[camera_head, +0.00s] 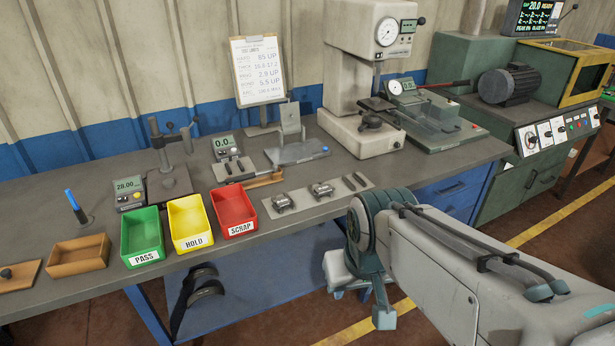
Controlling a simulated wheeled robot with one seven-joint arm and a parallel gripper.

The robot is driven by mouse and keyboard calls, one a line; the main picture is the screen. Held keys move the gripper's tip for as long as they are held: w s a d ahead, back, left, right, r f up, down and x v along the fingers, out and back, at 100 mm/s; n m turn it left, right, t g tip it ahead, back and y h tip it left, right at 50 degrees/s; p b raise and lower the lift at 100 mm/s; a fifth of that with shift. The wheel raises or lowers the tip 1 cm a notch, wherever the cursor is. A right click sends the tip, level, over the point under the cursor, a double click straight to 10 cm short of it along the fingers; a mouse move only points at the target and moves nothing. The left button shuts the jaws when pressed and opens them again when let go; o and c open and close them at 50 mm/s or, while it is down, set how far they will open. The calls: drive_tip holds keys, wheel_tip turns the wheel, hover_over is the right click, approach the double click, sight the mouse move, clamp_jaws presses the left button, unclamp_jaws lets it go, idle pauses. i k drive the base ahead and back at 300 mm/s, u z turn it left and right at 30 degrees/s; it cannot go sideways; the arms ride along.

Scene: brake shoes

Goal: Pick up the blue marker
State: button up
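The blue marker (71,199) stands nearly upright, tilted slightly, at the left of the grey workbench (110,168). Its lower end is in a small dark round holder (84,220). My arm reaches in from the lower right, far from the marker, with its teal joint in front of the bench's front edge. Pale and teal parts show below that joint, but I cannot make out gripper fingers or whether they are open or shut. Nothing touches the marker except its holder.
Near the marker are an orange-brown tray (78,262), green PASS bin (141,262), yellow HOLD bin (192,243) and red SCRAP bin (236,228). A gauge on a stand (172,181) is behind the bins. A large press (360,140) stands farther right. The bench left of the marker is clear.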

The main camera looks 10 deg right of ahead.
sight(68, 192)
drive_tip(key=z, duration=0.05)
drive_tip(key=k, duration=0.6)
drive_tip(key=u, duration=0.9)
drive_tip(key=i, duration=0.65)
drive_tip(key=u, duration=0.8)
drive_tip(key=i, duration=1.5)
drive_tip(key=z, duration=0.25)
drive_tip(key=k, duration=0.45)
drive_tip(key=u, duration=0.95)
drive_tip(key=k, duration=0.9)
drive_tip(key=u, duration=0.75)
